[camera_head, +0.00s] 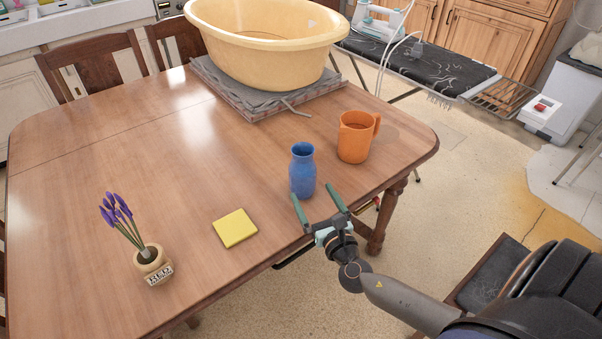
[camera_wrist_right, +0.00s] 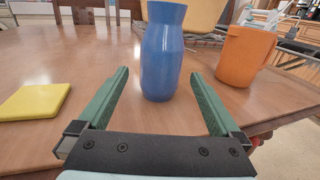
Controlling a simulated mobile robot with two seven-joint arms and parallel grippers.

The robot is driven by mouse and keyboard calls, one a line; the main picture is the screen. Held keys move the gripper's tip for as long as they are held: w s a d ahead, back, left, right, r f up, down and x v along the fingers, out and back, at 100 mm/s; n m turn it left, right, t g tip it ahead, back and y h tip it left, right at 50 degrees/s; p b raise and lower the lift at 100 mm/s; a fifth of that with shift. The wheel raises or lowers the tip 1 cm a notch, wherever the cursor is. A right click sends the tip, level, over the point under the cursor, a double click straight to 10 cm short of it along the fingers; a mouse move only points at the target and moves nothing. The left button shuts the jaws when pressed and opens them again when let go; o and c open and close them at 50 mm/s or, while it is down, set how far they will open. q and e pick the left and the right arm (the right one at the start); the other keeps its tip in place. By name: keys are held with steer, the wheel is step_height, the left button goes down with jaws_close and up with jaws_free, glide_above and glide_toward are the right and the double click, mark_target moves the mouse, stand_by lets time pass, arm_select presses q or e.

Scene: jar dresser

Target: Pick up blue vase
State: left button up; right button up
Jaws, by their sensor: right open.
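The blue vase (camera_head: 302,172) stands upright near the front right edge of the wooden table (camera_head: 150,170). My right gripper (camera_head: 318,202) is open at the table's edge, its green fingers pointing toward the vase. In the right wrist view the blue vase (camera_wrist_right: 163,55) stands just beyond and roughly between the fingertips of my right gripper (camera_wrist_right: 158,80), a little nearer the left one. Nothing is held in the right gripper. My left gripper is not in view.
An orange mug (camera_head: 354,138) stands right of the vase. A yellow square pad (camera_head: 235,228) lies to the left. A pot with purple flowers (camera_head: 150,258) is at the front left. A large yellow basin (camera_head: 265,50) sits on folded grey cloth (camera_head: 245,100) behind.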

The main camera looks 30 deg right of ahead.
mark_target(307, 181)
steer(key=shift+x, duration=3.15)
steer(key=shift+s+d, duration=0.1)
steer(key=shift+d, duration=0.05)
jaws_close()
